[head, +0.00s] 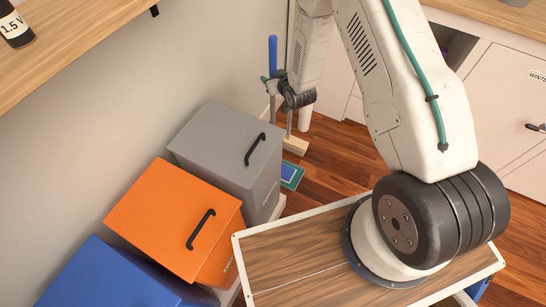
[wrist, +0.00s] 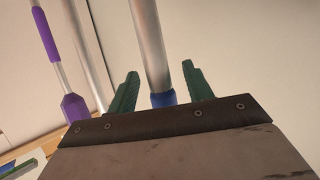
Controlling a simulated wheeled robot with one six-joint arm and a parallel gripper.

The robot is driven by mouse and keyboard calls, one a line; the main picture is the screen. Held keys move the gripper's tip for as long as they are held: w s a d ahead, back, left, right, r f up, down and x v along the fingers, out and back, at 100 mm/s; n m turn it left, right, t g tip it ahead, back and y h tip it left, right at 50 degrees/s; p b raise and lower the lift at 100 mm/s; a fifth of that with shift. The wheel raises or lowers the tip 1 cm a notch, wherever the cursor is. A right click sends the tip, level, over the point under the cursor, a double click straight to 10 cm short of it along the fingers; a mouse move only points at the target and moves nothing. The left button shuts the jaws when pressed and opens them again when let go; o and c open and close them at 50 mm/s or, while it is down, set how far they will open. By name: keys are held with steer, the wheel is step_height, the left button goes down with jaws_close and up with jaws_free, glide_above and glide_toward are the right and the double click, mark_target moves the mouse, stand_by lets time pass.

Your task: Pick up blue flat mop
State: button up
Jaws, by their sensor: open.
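In the wrist view my gripper (wrist: 162,84) is open, with one dark green finger on each side of a silver pole. The pole has a blue collar (wrist: 163,98) between the fingers; I cannot tell whether either finger touches it. In the head view a blue upright handle (head: 272,55), which looks like the blue flat mop's, stands by the wall beside my gripper (head: 272,84). My wrist hides part of what is below it. A blue-and-green flat pad (head: 291,175) lies on the floor; I cannot tell whether it belongs to that pole.
A purple-handled tool (wrist: 47,38) and another bare pole (wrist: 88,50) stand to the left in the wrist view. Grey (head: 225,145), orange (head: 170,215) and blue (head: 110,280) boxes line the wall. White cabinets (head: 505,100) stand right. Wooden floor (head: 335,150) shows between.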

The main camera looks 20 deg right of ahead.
mark_target(275, 65)
steer(key=c, duration=1.1)
steer(key=shift+r, duration=0.1)
step_height(275, 65, up, 10)
steer(key=o, duration=0.4)
steer(key=shift+c, duration=0.2)
jaws_close()
steer(key=shift+f, duration=2.05)
